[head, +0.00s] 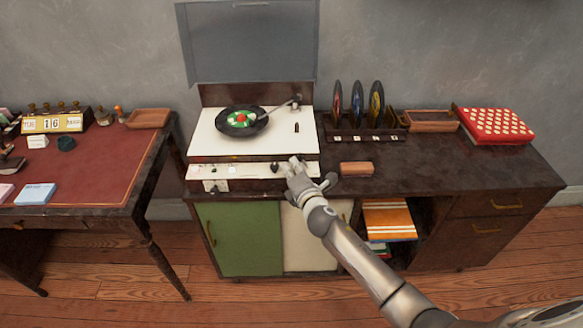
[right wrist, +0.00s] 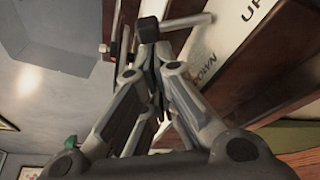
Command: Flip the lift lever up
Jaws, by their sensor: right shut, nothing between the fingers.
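The turntable (head: 205,142) is a white deck with its lid raised. A black record (head: 242,121) with a colourful label lies on it, and the tonearm (head: 284,105) is at its right. My right gripper (head: 294,164) is at the right part of the white front panel (head: 240,171). In the right wrist view its fingers (right wrist: 150,32) are shut and empty. A pale grey bar, apparently the lift lever (right wrist: 190,20), shows beside the fingertips; I cannot tell whether they touch. The words UP and DOWN are on the panel (right wrist: 228,45) near it. My left gripper is not in view.
A dark knob (head: 274,167) is just left of the gripper. A brown block (head: 356,169) lies to the right, before a rack (head: 365,134) of upright records. A red dotted case (head: 495,125) is at far right. A red-topped desk (head: 88,160) stands left.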

